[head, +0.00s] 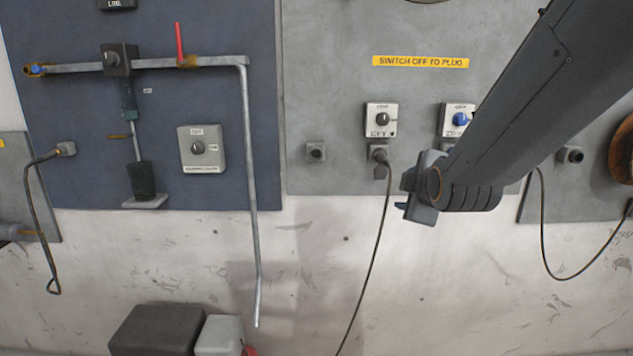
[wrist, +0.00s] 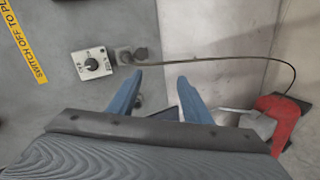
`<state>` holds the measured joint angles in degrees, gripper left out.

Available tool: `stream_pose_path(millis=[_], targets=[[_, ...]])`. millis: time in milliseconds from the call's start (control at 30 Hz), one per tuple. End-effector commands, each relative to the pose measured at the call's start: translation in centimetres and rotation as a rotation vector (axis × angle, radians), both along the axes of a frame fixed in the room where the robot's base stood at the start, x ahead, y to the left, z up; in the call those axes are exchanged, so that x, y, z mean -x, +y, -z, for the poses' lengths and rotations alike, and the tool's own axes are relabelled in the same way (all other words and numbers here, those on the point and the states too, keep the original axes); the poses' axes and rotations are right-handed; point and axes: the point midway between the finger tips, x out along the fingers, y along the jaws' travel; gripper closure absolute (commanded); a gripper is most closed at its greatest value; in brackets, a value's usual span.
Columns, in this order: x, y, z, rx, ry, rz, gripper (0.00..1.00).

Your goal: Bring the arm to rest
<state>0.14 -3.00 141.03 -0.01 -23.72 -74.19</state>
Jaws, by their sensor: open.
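My arm (head: 540,100) reaches in from the upper right of the head view and bends at a joint near the grey wall panel. My gripper shows in the wrist view (wrist: 158,85) as two blue fingers, spread apart with nothing between them. In the head view the fingers are mostly hidden behind the wrist. The gripper is in front of the panel, beside a plugged-in black cable (head: 378,225).
A switch box (head: 381,120) sits above the plug, under a yellow label (head: 420,61). A blue-knobbed switch (head: 458,119) is partly behind my arm. A grey pipe (head: 251,170) runs down the blue panel. Dark and grey boxes (head: 158,330) stand low. A red object (wrist: 283,122) shows in the wrist view.

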Motion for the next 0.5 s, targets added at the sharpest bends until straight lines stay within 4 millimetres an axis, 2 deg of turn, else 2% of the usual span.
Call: stream_pose_path(millis=[167, 300, 400, 500], targets=[[3.7, 0.1, 6.4, -0.233, 0.243, 0.139, 0.55], [9.3, 0.2, 12.3, -0.459, 0.507, 0.372, 0.55], [13.9, 0.3, 15.5, -0.591, 0.678, 0.581, 0.55], [18.4, 0.3, 17.7, -0.674, 0.812, 0.788, 0.55]])
